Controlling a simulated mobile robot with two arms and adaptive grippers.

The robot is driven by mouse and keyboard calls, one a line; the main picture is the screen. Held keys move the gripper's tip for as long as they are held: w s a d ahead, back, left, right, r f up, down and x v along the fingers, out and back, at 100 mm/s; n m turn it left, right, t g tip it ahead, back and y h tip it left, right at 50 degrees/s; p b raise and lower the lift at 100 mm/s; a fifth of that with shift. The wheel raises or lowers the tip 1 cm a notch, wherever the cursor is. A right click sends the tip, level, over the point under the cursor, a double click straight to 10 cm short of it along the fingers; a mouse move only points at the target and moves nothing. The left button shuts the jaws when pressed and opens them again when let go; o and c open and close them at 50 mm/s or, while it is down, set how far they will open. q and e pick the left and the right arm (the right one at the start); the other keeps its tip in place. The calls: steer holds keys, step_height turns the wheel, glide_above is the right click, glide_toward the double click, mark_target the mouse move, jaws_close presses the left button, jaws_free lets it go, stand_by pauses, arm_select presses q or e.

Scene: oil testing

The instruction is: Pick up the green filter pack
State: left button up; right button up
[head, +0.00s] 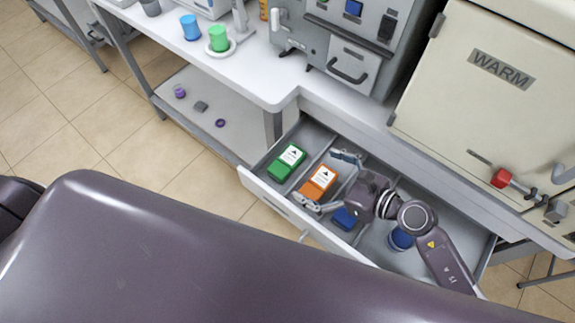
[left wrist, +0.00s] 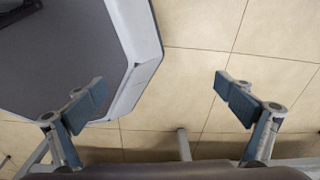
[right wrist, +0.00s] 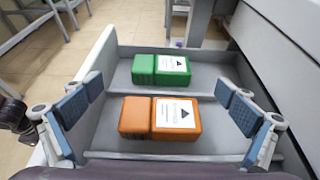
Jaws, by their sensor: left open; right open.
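The green filter pack (head: 287,162) lies in the leftmost compartment of the open drawer (head: 283,205). It has a white label and also shows in the right wrist view (right wrist: 160,70), beyond an orange pack (head: 319,183). My right gripper (head: 333,178) is open and empty over the drawer. Its fingers are on either side of the orange pack in the picture, which also shows in the right wrist view (right wrist: 160,118). The green pack is farther ahead, apart from the fingers. My left gripper (left wrist: 158,100) is open and empty above the tiled floor, outside the head view.
Dividers split the drawer; a blue item (head: 345,218) and a blue round container (head: 401,238) lie farther right. A white bench (head: 262,80) with blue (head: 190,27) and green (head: 219,38) cups stands behind. A cream WARM oven (head: 490,100) is at right.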

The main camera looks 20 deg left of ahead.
mark_target(295, 166)
step_height(295, 166, down, 2)
steer(key=shift+b, duration=0.55)
steer(key=shift+r+p+x, duration=0.1)
steer(key=shift+p+x, duration=0.15)
steer(key=shift+x, duration=1.7)
steer(key=shift+r+p+x, duration=0.15)
steer(key=shift+p+x, duration=0.1)
steer(key=shift+x, duration=1.75)
steer(key=shift+w, duration=0.15)
steer(key=shift+c, duration=0.3)
steer(key=c, duration=1.3)
